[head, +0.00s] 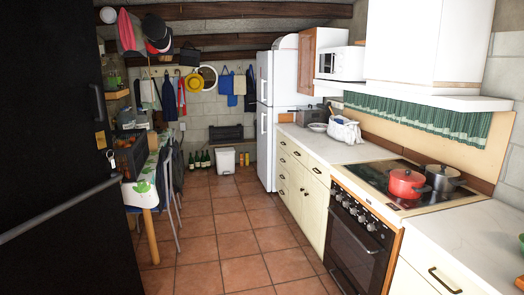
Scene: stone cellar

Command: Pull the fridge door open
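The tall white fridge (266,148) stands at the far end of the right-hand counter in the head view. It has an upper and a lower door with a seam between them, and both look shut. Pale vertical handles show on the upper door (267,75) and on the lower door. The fridge faces left, toward the aisle, so its front is seen at a steep angle. Neither of my grippers is in view.
The tiled floor (222,230) is clear up the aisle. Drawers (300,180) and an oven (355,245) line the right. A black door (50,130) fills the near left, with a table (146,192) beyond it. A white bin (225,161) stands at the back.

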